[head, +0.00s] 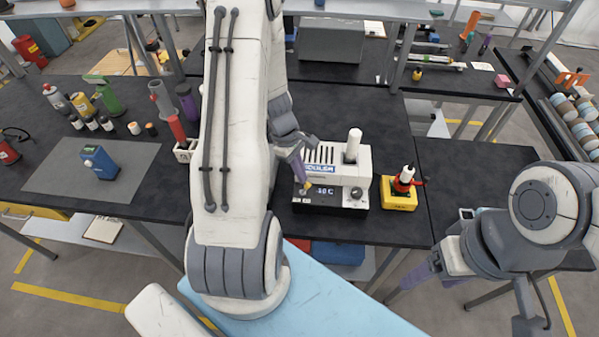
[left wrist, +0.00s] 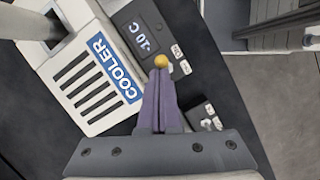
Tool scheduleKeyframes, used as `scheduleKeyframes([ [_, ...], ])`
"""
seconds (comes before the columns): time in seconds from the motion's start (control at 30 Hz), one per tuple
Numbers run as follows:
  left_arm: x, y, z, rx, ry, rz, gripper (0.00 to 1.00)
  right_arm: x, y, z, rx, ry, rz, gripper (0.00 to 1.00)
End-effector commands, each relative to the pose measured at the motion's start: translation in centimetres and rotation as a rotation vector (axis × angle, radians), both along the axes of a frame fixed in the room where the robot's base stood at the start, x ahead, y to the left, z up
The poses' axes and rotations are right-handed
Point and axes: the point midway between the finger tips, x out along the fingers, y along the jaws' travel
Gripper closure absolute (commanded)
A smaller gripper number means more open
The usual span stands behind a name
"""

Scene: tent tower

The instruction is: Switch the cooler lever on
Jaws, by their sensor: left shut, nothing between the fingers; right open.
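The cooler (head: 384,160) is a white and black box with a blue label on the dark table. It also shows in the left wrist view (left wrist: 75,70), where its front display (left wrist: 143,40) reads -10 C. The lever's yellow ball tip (left wrist: 161,61) shows there beside two small white labels (left wrist: 181,60), too small to read. My left gripper (head: 303,181) has purple fingers, shut and empty, at the cooler's front. In the left wrist view its fingertips (left wrist: 160,72) are right at the yellow tip; I cannot tell whether they touch. My right gripper (head: 425,278) is open, low at the right, away from the cooler.
A yellow box with a red lever (head: 399,195) stands right of the cooler. A blue device (head: 100,162) lies on a grey mat (head: 60,178) at the left, with several bottles behind it. The table right of the yellow box is clear.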

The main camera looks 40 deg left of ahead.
Motion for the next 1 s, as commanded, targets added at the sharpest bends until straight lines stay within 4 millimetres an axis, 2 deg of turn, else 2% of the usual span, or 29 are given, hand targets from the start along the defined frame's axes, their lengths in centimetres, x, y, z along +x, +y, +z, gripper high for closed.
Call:
scheduleKeyframes([
  [0.27,0.0,0.1,0.2,0.000,0.000,0.001,1.00,0.0,0.0,0.2,0.000,0.000,0.000,0.30],
  [0.57,0.0,0.1,1.6,0.000,-0.001,0.001,1.00,0.0,0.0,1.5,0.000,0.000,0.000,0.30],
  [1.0,0.0,0.1,1.8,0.000,-0.001,0.001,1.00,0.0,0.0,1.6,0.000,0.000,0.003,0.30],
])
